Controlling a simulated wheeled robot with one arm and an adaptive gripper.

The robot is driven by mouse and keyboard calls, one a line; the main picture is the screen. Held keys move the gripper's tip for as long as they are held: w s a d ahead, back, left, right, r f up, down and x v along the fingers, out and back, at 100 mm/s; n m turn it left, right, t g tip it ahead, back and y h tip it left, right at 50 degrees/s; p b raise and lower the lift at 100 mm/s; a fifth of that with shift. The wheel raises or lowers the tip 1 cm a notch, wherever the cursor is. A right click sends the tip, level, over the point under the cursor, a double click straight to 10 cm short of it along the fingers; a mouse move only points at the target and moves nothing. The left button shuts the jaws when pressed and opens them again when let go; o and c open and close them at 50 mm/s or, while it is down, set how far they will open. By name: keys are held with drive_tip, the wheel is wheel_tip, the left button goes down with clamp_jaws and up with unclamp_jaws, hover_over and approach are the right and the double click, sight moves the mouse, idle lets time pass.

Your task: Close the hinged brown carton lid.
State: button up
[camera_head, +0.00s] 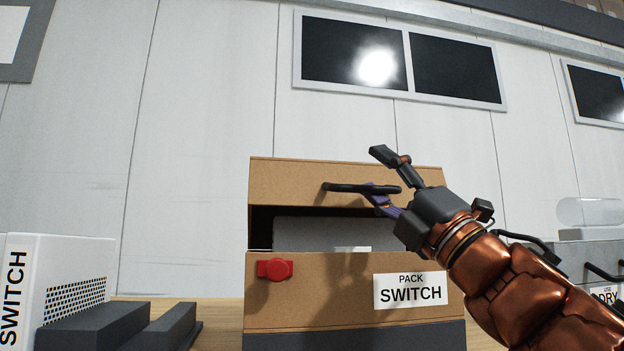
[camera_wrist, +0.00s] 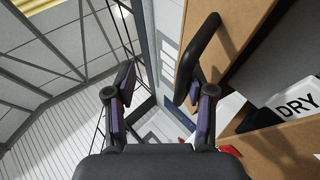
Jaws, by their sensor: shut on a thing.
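The brown carton (camera_head: 310,300) stands on the table with a white "PACK SWITCH" label on its front. Its brown lid (camera_head: 285,182) is partly open, with a dark gap between the lid and the carton front. A grey item (camera_head: 310,232) shows inside. The lid's black handle (camera_head: 345,187) sticks out at the front; it also shows in the wrist view (camera_wrist: 207,42). The exact contact is hard to see.
A red block (camera_head: 275,269) sits on the carton front. A white "SWITCH" unit (camera_head: 75,262) and dark grey blocks (camera_head: 95,328) stand at left. A grey box with a partly hidden "DRY" label (camera_head: 605,294) is at right, behind my arm. Screens hang on the wall.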

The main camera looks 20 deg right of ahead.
drive_tip(key=shift+s+d+f, duration=0.15)
drive_tip(key=shift+d+f, duration=0.15)
drive_tip(key=shift+f, duration=0.35)
drive_tip(key=shift+s+d+f, duration=0.2)
drive_tip(key=shift+d+f, duration=0.1)
drive_tip(key=shift+f, duration=0.4)
drive_tip(key=shift+s+d+f, duration=0.15)
drive_tip(key=shift+d+f, duration=0.15)
drive_tip(key=shift+f, duration=0.35)
drive_tip(key=shift+c, duration=0.3)
